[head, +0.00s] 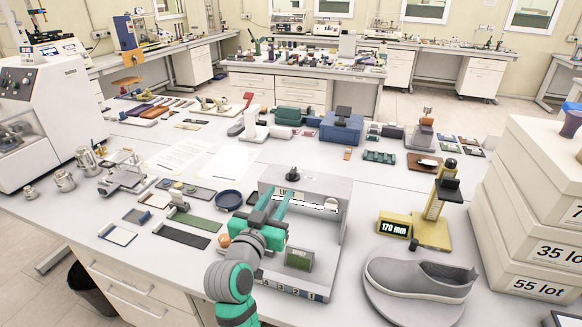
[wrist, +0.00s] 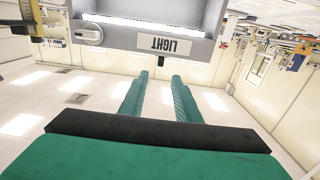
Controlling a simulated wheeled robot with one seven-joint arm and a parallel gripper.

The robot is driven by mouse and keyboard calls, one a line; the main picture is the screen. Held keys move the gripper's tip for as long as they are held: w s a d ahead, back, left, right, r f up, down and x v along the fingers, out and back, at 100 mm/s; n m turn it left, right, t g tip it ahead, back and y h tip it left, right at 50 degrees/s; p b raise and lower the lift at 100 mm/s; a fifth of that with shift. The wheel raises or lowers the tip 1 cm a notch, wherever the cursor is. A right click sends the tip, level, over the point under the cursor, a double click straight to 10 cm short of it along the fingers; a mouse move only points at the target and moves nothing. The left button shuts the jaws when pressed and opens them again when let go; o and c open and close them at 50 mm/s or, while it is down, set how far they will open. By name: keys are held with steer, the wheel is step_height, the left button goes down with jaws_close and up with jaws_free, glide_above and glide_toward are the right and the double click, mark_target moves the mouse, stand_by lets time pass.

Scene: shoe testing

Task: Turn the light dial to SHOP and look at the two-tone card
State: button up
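The grey light booth (head: 335,235) stands at the middle of the near table, with a LIGHT label and a black knob, seemingly the dial (head: 292,174), at its top. My gripper (head: 283,198) reaches over the booth, its green fingers pointing at the label edge. In the wrist view the fingers of my gripper (wrist: 160,78) are apart and empty. The inverted LIGHT label (wrist: 170,46) lies just beyond the tips, and a small dark part shows between them. The dial setting is not readable. An olive-green block (head: 299,259) sits low in the booth; I cannot tell whether it is the two-tone card.
A grey shoe (head: 420,278) rests on a round plate at the right, by a yellow gauge (head: 433,215) reading 170 mm. White lot boxes (head: 530,215) stack at the right edge. Flat sample cards (head: 182,234) and a blue dish (head: 229,199) lie left of the booth.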

mark_target(290, 174)
steer(key=x, duration=1.1)
steer(key=shift+a, duration=0.15)
steer(key=shift+c, duration=0.6)
jaws_close()
